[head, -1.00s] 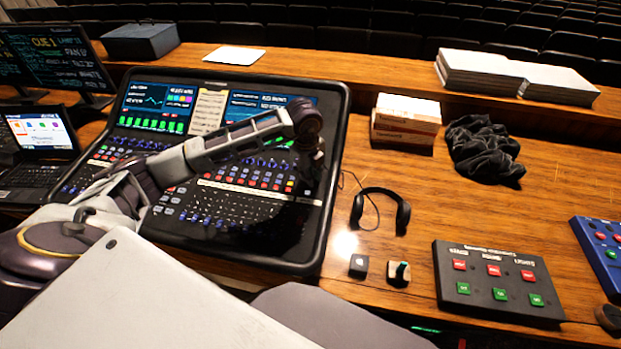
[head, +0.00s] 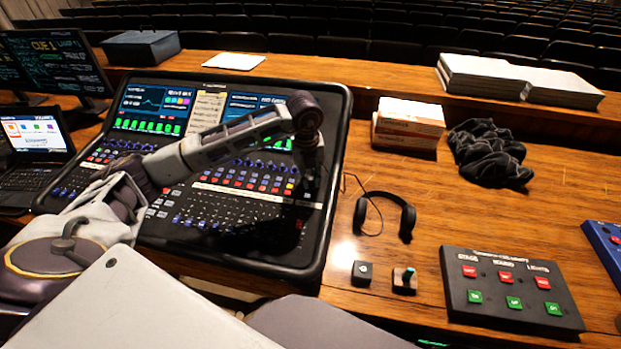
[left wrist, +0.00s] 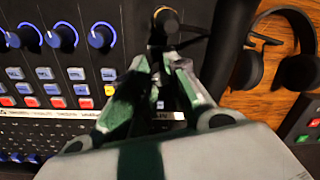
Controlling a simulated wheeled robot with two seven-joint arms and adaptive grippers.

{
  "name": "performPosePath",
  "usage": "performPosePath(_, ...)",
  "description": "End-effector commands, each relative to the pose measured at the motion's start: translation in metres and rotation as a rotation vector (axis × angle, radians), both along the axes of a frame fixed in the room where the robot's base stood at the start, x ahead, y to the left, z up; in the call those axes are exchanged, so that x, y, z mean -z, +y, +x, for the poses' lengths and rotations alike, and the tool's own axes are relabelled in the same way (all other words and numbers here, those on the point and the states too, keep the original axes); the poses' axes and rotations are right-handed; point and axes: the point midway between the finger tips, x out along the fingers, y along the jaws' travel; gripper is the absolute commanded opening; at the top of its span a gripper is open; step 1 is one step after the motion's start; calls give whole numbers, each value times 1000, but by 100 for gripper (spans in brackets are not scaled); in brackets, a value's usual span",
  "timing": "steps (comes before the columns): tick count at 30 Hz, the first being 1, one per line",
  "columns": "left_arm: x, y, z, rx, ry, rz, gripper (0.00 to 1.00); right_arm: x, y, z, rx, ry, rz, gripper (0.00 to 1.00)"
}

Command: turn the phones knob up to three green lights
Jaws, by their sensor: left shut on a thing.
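The mixing desk (head: 318,240) is a large black console with screens, blue knobs and rows of coloured buttons. My left gripper (head: 309,190) points down at the console's right side, near its raised edge. A white label strip under the fingers is only partly readable. I cannot make out any lights for this knob; green tints show on the fingers. My right gripper is out of view.
Black headphones (head: 408,215) lie right of the console. A dark key-like block (head: 362,273) and a small switch box (head: 404,281) sit in front of them. A button box (head: 510,292), a dark cloth (head: 490,152) and stacked boxes (head: 408,122) are farther right.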

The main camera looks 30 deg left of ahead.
Motion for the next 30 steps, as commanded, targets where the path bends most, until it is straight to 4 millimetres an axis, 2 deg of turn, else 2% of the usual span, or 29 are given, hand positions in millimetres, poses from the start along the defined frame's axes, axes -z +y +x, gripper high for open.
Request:
performPosePath(12,-1,0,0,8,0,1,0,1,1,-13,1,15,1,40)
performPosePath(13,-1,0,0,8,0,1,19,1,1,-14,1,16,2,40)
performPosePath(18,0,0,0,8,0,1,40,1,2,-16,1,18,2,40)
performPosePath(30,-2,0,0,7,0,1,40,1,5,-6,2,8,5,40)
